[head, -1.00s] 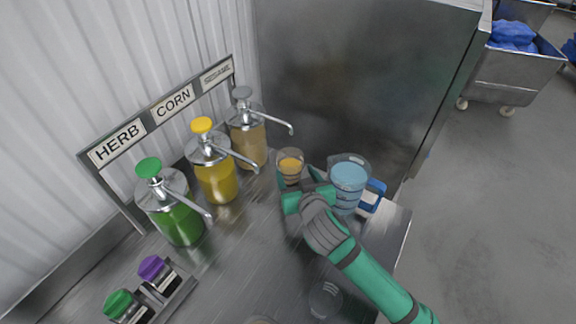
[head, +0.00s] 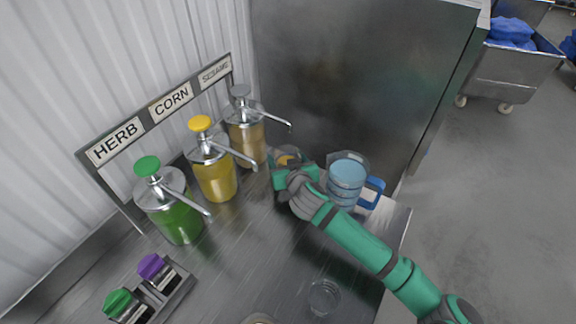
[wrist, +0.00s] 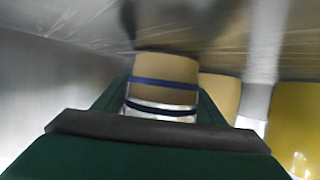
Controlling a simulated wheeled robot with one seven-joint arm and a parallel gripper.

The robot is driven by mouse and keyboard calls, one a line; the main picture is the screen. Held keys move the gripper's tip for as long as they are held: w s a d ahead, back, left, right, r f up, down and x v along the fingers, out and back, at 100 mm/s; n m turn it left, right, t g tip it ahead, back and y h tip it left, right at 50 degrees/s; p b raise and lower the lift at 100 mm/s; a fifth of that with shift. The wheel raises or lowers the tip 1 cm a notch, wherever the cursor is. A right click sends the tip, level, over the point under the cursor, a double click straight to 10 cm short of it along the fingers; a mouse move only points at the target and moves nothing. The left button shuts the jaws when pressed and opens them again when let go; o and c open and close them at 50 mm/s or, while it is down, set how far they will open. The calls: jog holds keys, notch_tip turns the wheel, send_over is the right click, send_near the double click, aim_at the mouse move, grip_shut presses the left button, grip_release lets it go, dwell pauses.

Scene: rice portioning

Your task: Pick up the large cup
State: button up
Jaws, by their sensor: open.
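A clear cup with tan contents (head: 287,158) stands on the steel counter beside the sesame dispenser, mostly hidden behind my gripper in the head view. In the wrist view the same cup (wrist: 165,72) shows two dark blue bands and sits ahead, between the fingers. My gripper (head: 284,173) is open around or just in front of it; I cannot tell whether the fingers touch it. Another clear cup (head: 325,296), apparently empty, stands near the counter's front. I cannot tell for certain which is the large cup.
A clear jug with blue contents and a blue handle (head: 346,180) stands close right of my gripper. Sesame (head: 246,135), corn (head: 215,180) and herb (head: 178,215) pump dispensers line the left, spouts reaching over the counter.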

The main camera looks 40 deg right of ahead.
jog(key=shift+s+d, duration=0.25)
jog(key=shift+w+a, duration=0.15)
jog(key=shift+a, duration=0.05)
jog(key=c, duration=1)
jog(key=shift+a, duration=0.15)
jog(key=shift+c, duration=0.4)
jog(key=shift+r, duration=0.2)
